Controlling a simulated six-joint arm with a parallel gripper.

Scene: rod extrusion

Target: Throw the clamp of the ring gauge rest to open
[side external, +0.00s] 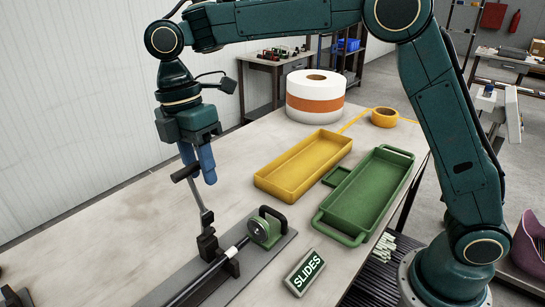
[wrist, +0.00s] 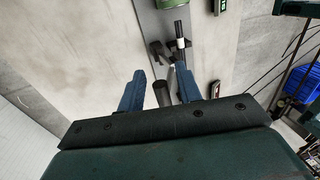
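The clamp is a black block with a steel lever (side external: 204,207) standing steeply, topped by a dark crosswise handle (side external: 185,172). It is fixed on the grey base plate of the ring gauge rest, by the dark rod (side external: 207,272). The green round gauge (side external: 265,229) with a black grip stands at the rod's far end. My gripper (side external: 199,168) points down at the handle with its blue fingers apart. In the wrist view, the handle's round end (wrist: 162,94) shows between the fingers (wrist: 160,78), with a gap visible on each side.
A yellow tray (side external: 303,188) and a green tray (side external: 340,237) lie to the right on the table. A striped roll (side external: 315,112) and an orange tape roll (side external: 384,118) stand behind.

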